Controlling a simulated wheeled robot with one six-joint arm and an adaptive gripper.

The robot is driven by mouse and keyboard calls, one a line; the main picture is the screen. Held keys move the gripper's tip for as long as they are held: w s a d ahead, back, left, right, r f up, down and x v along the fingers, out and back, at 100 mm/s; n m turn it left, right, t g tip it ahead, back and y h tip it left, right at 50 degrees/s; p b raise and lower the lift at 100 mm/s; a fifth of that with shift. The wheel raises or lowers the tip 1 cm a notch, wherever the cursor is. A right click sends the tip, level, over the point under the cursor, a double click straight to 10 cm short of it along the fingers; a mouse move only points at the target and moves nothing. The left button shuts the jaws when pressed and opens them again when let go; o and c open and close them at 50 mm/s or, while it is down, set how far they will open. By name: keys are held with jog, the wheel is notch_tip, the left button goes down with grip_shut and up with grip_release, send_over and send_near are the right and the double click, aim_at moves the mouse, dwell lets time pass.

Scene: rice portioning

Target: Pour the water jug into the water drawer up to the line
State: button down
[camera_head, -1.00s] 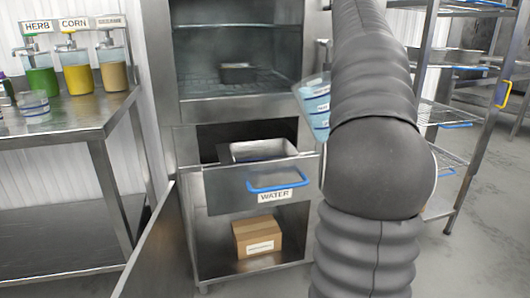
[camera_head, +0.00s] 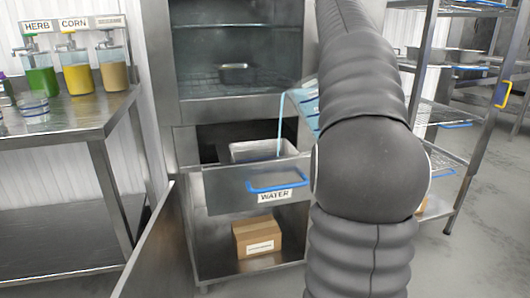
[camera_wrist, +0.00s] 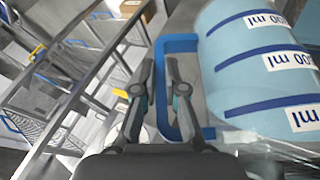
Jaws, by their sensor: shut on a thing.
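The water drawer (camera_head: 232,190), with a blue handle and a WATER label, is pulled out below the oven-like cabinet and holds a metal pan (camera_head: 262,150). The water jug (camera_head: 307,108), light blue with dark blue lines, is tilted above the drawer's right side. A thin blue stream (camera_head: 281,125) falls from it into the pan. In the wrist view my gripper (camera_wrist: 159,75) is shut on the jug's blue handle (camera_wrist: 178,45), beside the jug's body (camera_wrist: 255,70) with its ml labels. In the head view my arm hides the gripper and part of the jug. The water level in the pan is unclear.
A cardboard box (camera_head: 257,237) sits in the open compartment under the drawer. A steel table (camera_head: 65,130) with dispensers stands at the left, and a wire shelf rack (camera_head: 450,110) at the right. An open door panel (camera_head: 150,240) stands at the lower left.

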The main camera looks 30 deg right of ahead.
jog(key=shift+w+a+r+g+h, duration=0.35)
jog(key=shift+a+r+h, duration=0.2)
jog(key=shift+a+h, duration=0.2)
jog(key=shift+w+a+r, duration=0.2)
jog(key=shift+a, duration=0.05)
jog(key=shift+w+a+r+n+g+h, duration=0.35)
jog(key=shift+a+r+h, duration=0.15)
jog(key=shift+h, duration=0.3)
jog(key=shift+w+a+r+n+g+h, duration=0.25)
jog(key=shift+a+r+g+h, duration=0.1)
jog(key=shift+a+h, duration=0.3)
dwell(1.4)
jog(key=shift+w+a+f+h, duration=0.25)
jog(key=shift+a+f+h, duration=0.15)
jog(key=shift+h, duration=0.3)
dwell(1.1)
jog(key=shift+d+r, duration=0.1)
